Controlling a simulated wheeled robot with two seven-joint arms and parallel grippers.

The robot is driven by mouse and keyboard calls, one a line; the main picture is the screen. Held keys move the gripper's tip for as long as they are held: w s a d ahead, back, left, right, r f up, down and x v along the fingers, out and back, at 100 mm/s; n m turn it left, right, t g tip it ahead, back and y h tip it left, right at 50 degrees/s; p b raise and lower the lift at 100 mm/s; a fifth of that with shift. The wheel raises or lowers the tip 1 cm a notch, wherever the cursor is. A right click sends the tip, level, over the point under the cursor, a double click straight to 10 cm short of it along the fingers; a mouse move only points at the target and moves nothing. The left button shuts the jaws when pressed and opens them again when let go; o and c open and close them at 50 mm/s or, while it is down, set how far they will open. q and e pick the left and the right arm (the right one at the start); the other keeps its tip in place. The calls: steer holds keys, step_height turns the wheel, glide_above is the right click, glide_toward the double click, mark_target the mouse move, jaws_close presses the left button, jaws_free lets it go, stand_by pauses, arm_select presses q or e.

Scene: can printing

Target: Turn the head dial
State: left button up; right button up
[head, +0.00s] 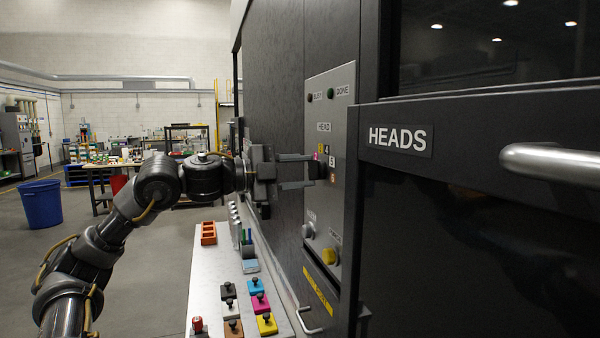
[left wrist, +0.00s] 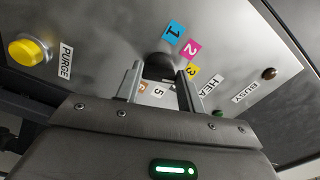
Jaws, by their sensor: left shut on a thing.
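The head dial (left wrist: 160,66) is a dark round knob on the grey control panel (head: 345,90). Numbered coloured labels ring it, with 1, 2 and 3 readable in the left wrist view. My left gripper (head: 310,171) reaches the panel from the left in the head view. Its two fingers (left wrist: 160,88) are shut on the dial, one on each side, and partly hide it and some labels. Which number the dial points at cannot be told. My right gripper is in neither view.
A bench (head: 205,285) holds coloured blocks below my arm.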

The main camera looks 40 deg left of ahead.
arm_select(q)
steer(key=shift+n, duration=0.3)
steer(key=o, duration=1)
steer(key=shift+f, duration=0.1)
steer(key=shift+s+a+f+b, duration=0.1)
steer(key=shift+s+a+b, duration=0.05)
steer(key=shift+b, duration=0.25)
steer(key=b+v, duration=0.8)
steer(key=v, duration=0.2)
steer(key=shift+s+b, duration=0.2)
steer(key=shift+b, duration=0.2)
